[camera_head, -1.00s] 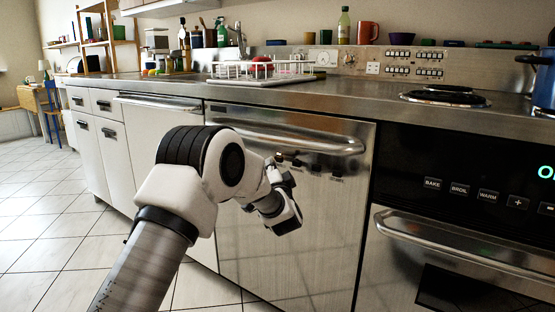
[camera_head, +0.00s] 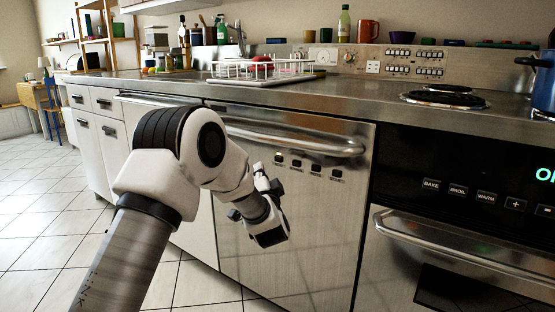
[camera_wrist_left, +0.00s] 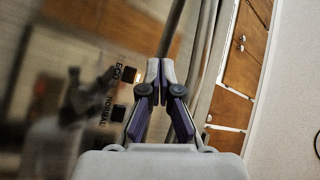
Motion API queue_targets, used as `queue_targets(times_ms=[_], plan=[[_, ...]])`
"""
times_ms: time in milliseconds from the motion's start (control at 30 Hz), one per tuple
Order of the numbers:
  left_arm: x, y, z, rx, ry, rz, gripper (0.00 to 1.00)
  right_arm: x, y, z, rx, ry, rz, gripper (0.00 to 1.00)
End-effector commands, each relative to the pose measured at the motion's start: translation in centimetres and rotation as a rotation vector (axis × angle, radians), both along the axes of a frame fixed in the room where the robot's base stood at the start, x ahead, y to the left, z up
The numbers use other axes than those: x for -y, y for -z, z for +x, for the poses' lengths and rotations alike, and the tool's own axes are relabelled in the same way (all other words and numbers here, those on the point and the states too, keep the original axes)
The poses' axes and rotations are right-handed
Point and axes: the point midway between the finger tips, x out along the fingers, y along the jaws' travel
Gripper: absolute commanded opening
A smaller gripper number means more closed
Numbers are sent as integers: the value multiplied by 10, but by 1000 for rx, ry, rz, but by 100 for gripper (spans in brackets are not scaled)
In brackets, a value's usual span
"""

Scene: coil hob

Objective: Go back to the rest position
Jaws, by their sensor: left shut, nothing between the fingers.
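My left arm comes in from the left in the head view, bent at the elbow. Its gripper (camera_head: 268,184) is in front of the steel dishwasher door (camera_head: 300,240), below the bar handle and beside the row of buttons. In the left wrist view the gripper's two fingertips (camera_wrist_left: 160,70) meet, shut with nothing between them. The dishwasher's button panel (camera_wrist_left: 115,95) shows there on the left, with a reflection of the arm. The door is closed. My right gripper is not in view.
The dishwasher's bar handle (camera_head: 290,137) sticks out above the gripper. The oven handle (camera_head: 470,245) is on the right. On the counter are a white dish rack (camera_head: 265,70), a coil burner (camera_head: 445,98) and a blue pot (camera_head: 543,85). The tiled floor (camera_head: 50,220) at left is clear.

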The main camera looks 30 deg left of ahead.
Motion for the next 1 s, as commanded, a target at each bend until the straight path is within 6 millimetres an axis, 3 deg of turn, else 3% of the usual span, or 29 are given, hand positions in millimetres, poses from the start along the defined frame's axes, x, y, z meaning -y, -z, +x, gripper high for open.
queue_targets(times_ms=[733,767,867,967,1000], plan=[[0,6,1,-10,0,-1,0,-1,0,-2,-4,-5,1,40],[0,13,1,-23,1,0,0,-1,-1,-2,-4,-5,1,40],[8,59,2,-108,12,9,0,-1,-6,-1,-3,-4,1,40],[26,135,-14,-270,55,20,0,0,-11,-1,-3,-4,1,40],[36,168,-24,-349,88,17,0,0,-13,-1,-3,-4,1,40]])
